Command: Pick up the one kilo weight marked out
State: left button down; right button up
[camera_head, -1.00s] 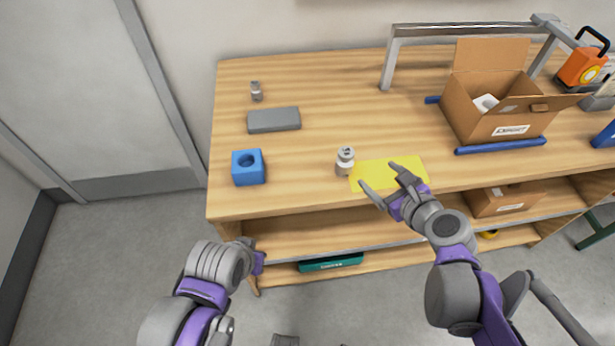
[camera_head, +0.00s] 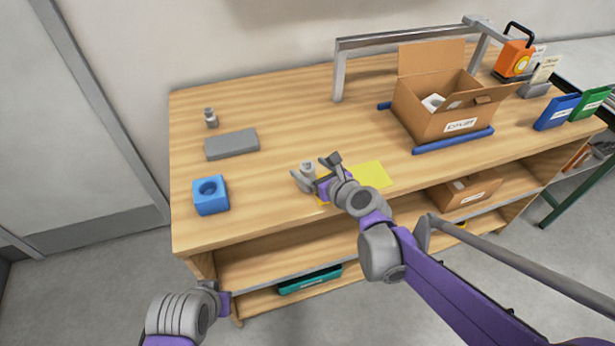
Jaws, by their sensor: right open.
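A small metal weight (camera_head: 307,168) with a knobbed top stands upright on the wooden table near its front edge, at the left end of a yellow mat (camera_head: 371,177). My right gripper (camera_head: 315,170) is open at the weight, with one finger to its left and the other to its right. I cannot tell whether the fingers touch it, and its lower part is hidden. A second, similar weight (camera_head: 211,119) stands at the back left of the table. Markings on both are too small to read. My left arm is low at the left, in front of the table; its fingers do not show clearly.
A grey slab (camera_head: 232,145) and a blue block with a round hollow (camera_head: 210,195) lie on the left. An open cardboard box (camera_head: 433,118) stands between blue bars under a metal frame (camera_head: 340,75). An orange device (camera_head: 515,58) is at the far right. The table's left middle is clear.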

jog(key=shift+x, duration=1)
grip_shut()
